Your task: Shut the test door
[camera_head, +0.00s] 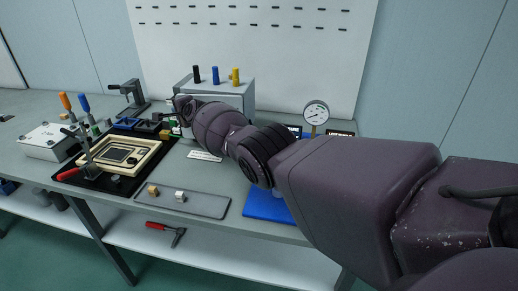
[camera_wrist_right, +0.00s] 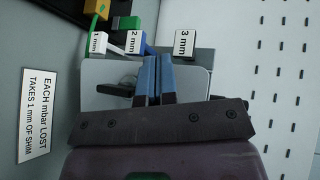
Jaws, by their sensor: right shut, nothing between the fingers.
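A grey box (camera_head: 243,96) with black, blue and yellow pegs on top stands against the back board, its front partly hidden by my right arm. In the wrist view a pale rounded panel (camera_wrist_right: 100,98) with a black handle (camera_wrist_right: 118,88) lies beyond my right gripper (camera_wrist_right: 157,80); it looks like the test door, but its angle to the box is unclear. The blue fingers are shut and empty, in front of the panel; contact cannot be told. In the head view my right gripper is at the box's left front, mostly hidden by the wrist. My left gripper is out of view.
Blocks marked 1 mm, 2 mm and 3 mm (camera_wrist_right: 185,43) stand beyond the panel. A shim sign (camera_head: 205,156) lies on the bench. A beige frame (camera_head: 145,152) on a black mat is at left. A grey tray (camera_head: 210,206) lies at the front; a gauge (camera_head: 316,113) stands right.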

